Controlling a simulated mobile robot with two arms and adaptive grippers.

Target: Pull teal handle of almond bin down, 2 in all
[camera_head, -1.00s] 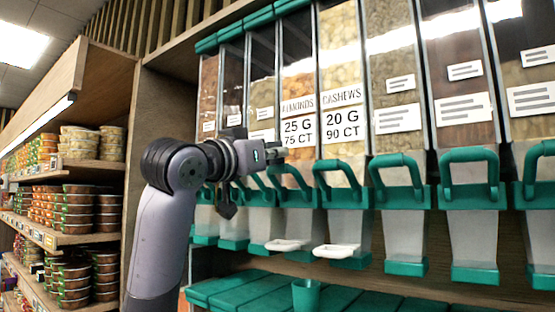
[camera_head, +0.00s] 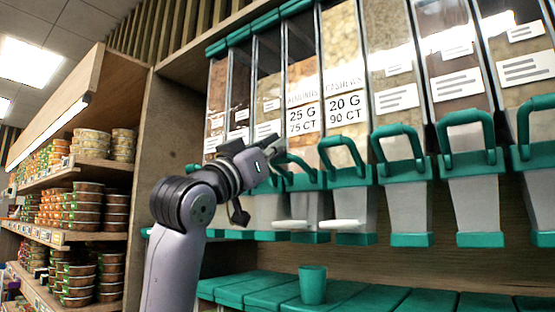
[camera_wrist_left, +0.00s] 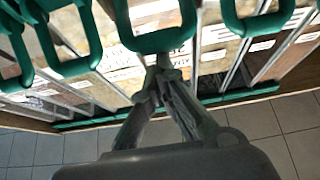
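The almond bin (camera_head: 304,75) is a tall clear dispenser of tan nuts labelled 25 G, 75 CT. Its teal handle (camera_head: 297,164) is a loop at the bin's lower front, partly covered by my left gripper (camera_head: 276,150). The gripper is at the left edge of this handle; contact is not clear. In the left wrist view, my left gripper's fingers (camera_wrist_left: 160,68) meet at the tips and look shut, just below the bar of a teal loop handle (camera_wrist_left: 158,42). I cannot tell whether anything is between them. My right gripper is not in view.
The cashew bin (camera_head: 343,60) stands immediately right, with more teal-handled bins beyond. A teal cup (camera_head: 312,285) stands on teal lids below. Shelves of stacked tubs (camera_head: 82,205) are at left.

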